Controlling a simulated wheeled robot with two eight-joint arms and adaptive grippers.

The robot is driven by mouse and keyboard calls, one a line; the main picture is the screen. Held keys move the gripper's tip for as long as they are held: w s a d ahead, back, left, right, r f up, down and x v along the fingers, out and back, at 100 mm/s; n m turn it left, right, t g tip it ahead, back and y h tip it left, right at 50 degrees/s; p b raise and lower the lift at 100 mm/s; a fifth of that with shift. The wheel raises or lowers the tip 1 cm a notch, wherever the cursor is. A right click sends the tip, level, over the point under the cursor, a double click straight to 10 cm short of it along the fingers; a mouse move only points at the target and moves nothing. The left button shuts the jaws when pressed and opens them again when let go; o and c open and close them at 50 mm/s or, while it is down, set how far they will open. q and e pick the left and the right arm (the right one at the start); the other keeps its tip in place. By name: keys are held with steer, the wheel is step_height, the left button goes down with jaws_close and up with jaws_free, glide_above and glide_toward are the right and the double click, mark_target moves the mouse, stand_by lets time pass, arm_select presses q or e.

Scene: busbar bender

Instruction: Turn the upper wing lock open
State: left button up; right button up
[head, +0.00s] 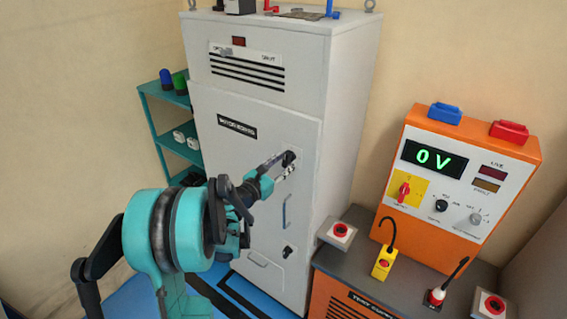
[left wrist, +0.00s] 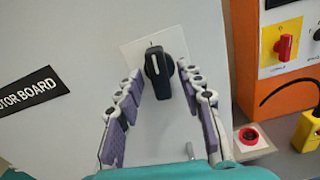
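The upper wing lock (left wrist: 157,66) is a black knob with a white line on a pale plate on the grey cabinet door; its line points roughly up in the left wrist view. In the head view the upper wing lock (head: 289,157) is partly covered by my gripper. My left gripper (left wrist: 162,77) is open, its purple-padded fingers on either side of the knob. A small gap shows at the right finger; contact at the left cannot be told. In the head view my left gripper (head: 281,165) reaches the door from the left. My right gripper is not in view.
A door handle (head: 285,210) and a lower black lock (head: 287,251) sit below on the cabinet door (head: 225,165). An orange test unit (head: 412,236) stands on a bench at right, with red buttons nearby. A teal shelf (head: 152,120) stands behind at left.

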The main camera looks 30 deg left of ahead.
arm_select(q)
steer(key=shift+w, duration=0.1)
jaws_close()
steer(key=shift+n+b, duration=0.45)
steer(key=shift+n, duration=0.25)
jaws_free()
steer(key=s, duration=1.2)
steer(key=shift+a, duration=0.45)
